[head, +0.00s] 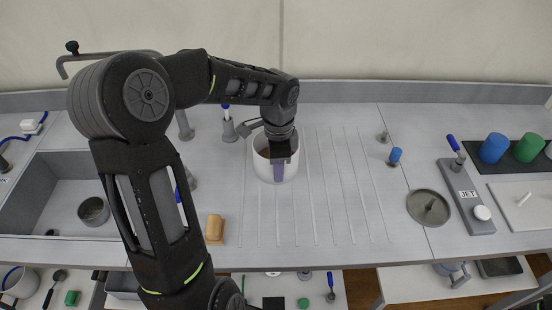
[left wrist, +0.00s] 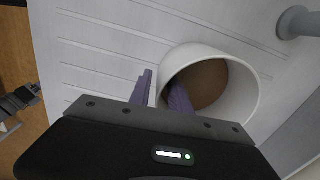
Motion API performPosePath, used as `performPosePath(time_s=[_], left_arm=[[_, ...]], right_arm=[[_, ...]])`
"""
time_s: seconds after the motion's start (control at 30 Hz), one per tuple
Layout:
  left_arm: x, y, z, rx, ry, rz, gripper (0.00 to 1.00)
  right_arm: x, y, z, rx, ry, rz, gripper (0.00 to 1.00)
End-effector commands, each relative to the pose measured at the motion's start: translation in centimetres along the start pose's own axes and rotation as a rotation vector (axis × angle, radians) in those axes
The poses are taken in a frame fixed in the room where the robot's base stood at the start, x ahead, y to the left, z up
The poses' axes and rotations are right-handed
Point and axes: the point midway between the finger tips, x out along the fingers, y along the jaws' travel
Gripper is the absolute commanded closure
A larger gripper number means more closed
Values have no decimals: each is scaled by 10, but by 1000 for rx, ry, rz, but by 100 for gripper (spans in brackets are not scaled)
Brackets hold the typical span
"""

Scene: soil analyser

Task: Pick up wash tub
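The wash tub (head: 262,165) is a white round tub standing upright on the ribbed drainboard, with brown contents inside. It also shows in the left wrist view (left wrist: 243,98). My left gripper (head: 279,165) points down at the tub's near wall. In the left wrist view its two purple fingers (left wrist: 160,92) straddle the tub wall, one outside and one inside, with the rim between them; they look apart, not clamped. A dark part at the left edge of the left wrist view looks like my right gripper (left wrist: 32,92); its fingers are too small to read.
A sink (head: 60,185) with a small grey pot (head: 93,211) lies left. A tan block (head: 214,228) sits at the drainboard's front. A grey lid (head: 428,207), a JET device (head: 466,195) and blue and green cups (head: 494,148) stand right. The ribbed area right of the tub is clear.

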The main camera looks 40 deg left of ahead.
Motion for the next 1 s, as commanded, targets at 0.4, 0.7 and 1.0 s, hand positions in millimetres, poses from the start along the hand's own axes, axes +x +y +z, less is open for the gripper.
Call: performPosePath(time_s=[0.4, 0.7, 1.0], left_arm=[[0, 0, 0, 0, 0, 0, 100], [0, 0, 0, 0, 0, 0, 100], [0, 0, 0, 0, 0, 0, 100]], right_arm=[[0, 0, 0, 0, 0, 0, 57], [0, 0, 0, 0, 0, 0, 57], [0, 0, 0, 0, 0, 0, 57]])
